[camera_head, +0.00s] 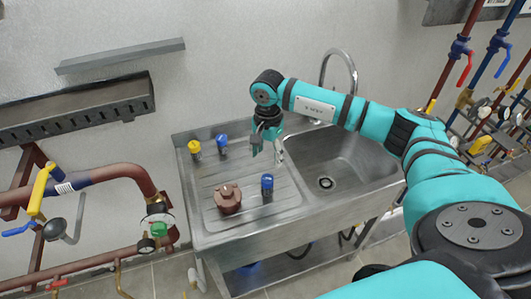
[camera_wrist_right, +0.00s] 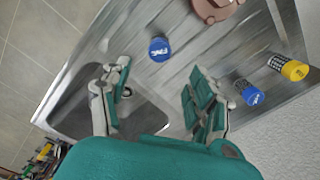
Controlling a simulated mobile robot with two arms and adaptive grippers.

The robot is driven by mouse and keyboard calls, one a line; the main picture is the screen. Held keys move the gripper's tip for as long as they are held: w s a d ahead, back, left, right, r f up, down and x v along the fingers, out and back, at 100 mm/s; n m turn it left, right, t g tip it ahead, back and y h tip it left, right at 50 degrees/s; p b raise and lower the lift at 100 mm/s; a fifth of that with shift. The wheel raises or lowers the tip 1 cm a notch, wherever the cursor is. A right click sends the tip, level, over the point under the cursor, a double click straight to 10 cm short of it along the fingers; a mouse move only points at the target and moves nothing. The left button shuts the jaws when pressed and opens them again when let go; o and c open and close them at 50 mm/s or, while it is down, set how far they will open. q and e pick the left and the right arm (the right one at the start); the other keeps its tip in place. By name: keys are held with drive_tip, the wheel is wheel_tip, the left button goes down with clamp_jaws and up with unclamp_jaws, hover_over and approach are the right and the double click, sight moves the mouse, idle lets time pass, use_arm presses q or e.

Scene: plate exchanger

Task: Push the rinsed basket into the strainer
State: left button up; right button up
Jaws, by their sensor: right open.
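A brown strainer body (camera_head: 228,198) stands on the ribbed drainboard; part of it shows at the top of the wrist view (camera_wrist_right: 213,8). A blue-capped piece (camera_head: 267,187) stands upright just right of it, also in the wrist view (camera_wrist_right: 159,50). Another blue-capped basket (camera_head: 222,146) and a yellow-capped basket (camera_head: 194,149) with mesh sides stand at the drainboard's back left. I cannot tell which basket is rinsed. My right gripper (camera_head: 266,150) is open and empty, above the drainboard's right side near the bowl, apart from all these pieces. My left gripper is out of view.
The sink bowl (camera_head: 345,162) lies right of the drainboard, with a curved faucet (camera_head: 340,56) behind it. A perforated metal shelf (camera_head: 75,110) is on the wall at left. Pipes and valves flank both sides. The drainboard's middle is clear.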

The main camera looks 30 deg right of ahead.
sight(267, 178)
wheel_tip(267, 178, down, 10)
drive_tip(key=b, duration=0.6)
drive_tip(key=shift+r, duration=0.1)
drive_tip(key=shift+w+f+b, duration=0.1)
drive_tip(key=shift+f+b, duration=0.5)
drive_tip(key=shift+b, duration=0.05)
drive_tip(key=shift+c, duration=0.3)
drive_tip(key=c, duration=1.1)
drive_tip(key=shift+o, duration=0.2)
drive_tip(key=shift+r, duration=0.1)
wheel_tip(267, 178, up, 9)
drive_tip(key=p, duration=0.5)
